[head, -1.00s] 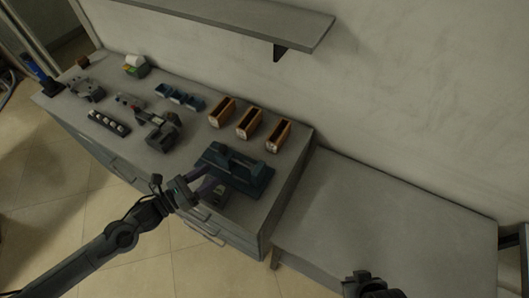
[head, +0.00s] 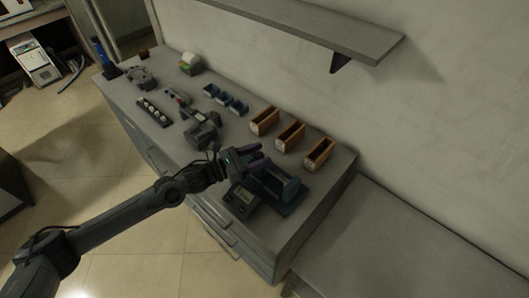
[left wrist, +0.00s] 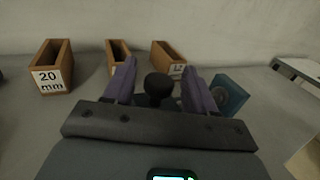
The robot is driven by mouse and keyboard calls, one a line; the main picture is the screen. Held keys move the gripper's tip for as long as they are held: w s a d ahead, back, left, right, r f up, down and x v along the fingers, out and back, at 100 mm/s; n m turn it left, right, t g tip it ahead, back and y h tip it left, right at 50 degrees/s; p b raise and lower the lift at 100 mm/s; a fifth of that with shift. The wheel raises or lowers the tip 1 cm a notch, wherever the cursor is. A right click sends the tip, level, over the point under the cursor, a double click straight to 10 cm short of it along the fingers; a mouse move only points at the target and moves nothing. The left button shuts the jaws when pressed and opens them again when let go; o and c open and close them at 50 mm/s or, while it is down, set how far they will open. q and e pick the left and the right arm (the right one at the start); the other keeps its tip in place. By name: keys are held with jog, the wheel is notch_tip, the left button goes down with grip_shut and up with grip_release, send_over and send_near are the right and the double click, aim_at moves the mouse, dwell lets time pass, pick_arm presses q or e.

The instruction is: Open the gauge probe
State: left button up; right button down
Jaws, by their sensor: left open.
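The gauge device (head: 289,202) is a dark teal fixture near the front right corner of the bench, with a small display unit (head: 240,200) at its front left. My left gripper (head: 258,157) is over its back left part, with purple fingers apart. In the left wrist view, my left gripper (left wrist: 161,70) is open with a dark round knob (left wrist: 158,84) showing between the fingers. I cannot tell whether the fingers touch it. A teal part (left wrist: 231,92) shows right of the right finger. The gripper and forearm hide part of the device. My right gripper is out of view.
Several wooden bins stand behind the device, including one labelled 20 mm (left wrist: 50,72). Small blue trays (head: 226,99), a grey device (head: 203,132) and a black rack (head: 154,112) are farther left. A wall shelf (head: 310,30) hangs above. The lower table (head: 390,245) at right is bare.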

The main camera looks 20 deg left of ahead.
pick_arm(q)
jog(key=shift+x, duration=1.2)
grip_shut()
